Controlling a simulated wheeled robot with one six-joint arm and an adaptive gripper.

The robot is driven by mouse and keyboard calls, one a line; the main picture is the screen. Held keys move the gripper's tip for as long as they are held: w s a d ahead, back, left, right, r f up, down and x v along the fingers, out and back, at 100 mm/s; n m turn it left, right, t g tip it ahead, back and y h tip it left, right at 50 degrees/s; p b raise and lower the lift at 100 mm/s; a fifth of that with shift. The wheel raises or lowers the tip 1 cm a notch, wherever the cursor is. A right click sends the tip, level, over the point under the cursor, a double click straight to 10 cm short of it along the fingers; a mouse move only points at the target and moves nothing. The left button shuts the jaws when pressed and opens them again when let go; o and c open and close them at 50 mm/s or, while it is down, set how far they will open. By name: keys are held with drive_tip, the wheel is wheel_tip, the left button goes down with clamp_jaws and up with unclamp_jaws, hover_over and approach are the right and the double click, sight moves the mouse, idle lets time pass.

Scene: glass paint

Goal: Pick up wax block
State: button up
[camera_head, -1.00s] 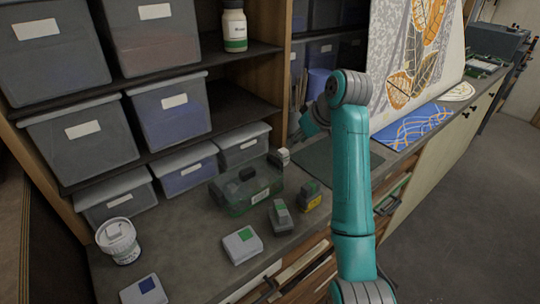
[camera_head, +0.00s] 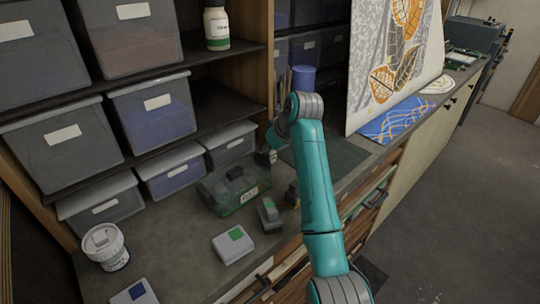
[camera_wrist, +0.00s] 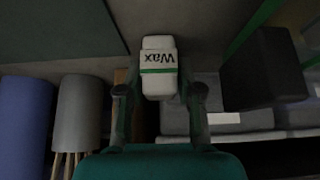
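The wax block (camera_wrist: 158,70) is a small white block with a green stripe and the word "Wax", upside down in the wrist view. I cannot tell how deep the block sits between the fingers. In the head view my arm hides most of the gripper, and only a small pale part of the block (camera_head: 272,156) seems to show beside it, behind the green toolbox.
A green toolbox (camera_head: 228,191) stands close to the gripper, with small grey-green blocks (camera_head: 268,212) in front. Grey lidded bins (camera_head: 230,144) line the shelf behind. Blue and grey cylinders (camera_wrist: 78,108) show at left in the wrist view. A dark green mat (camera_head: 335,152) lies right of my arm.

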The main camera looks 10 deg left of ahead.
drive_tip(key=shift+w+a+f, duration=0.15)
drive_tip(key=shift+a+f, duration=0.05)
drive_tip(key=shift+f, duration=0.2)
clamp_jaws()
drive_tip(key=shift+r, duration=0.1)
wheel_tip(320, 180, up, 10)
drive_tip(key=shift+f, duration=0.1)
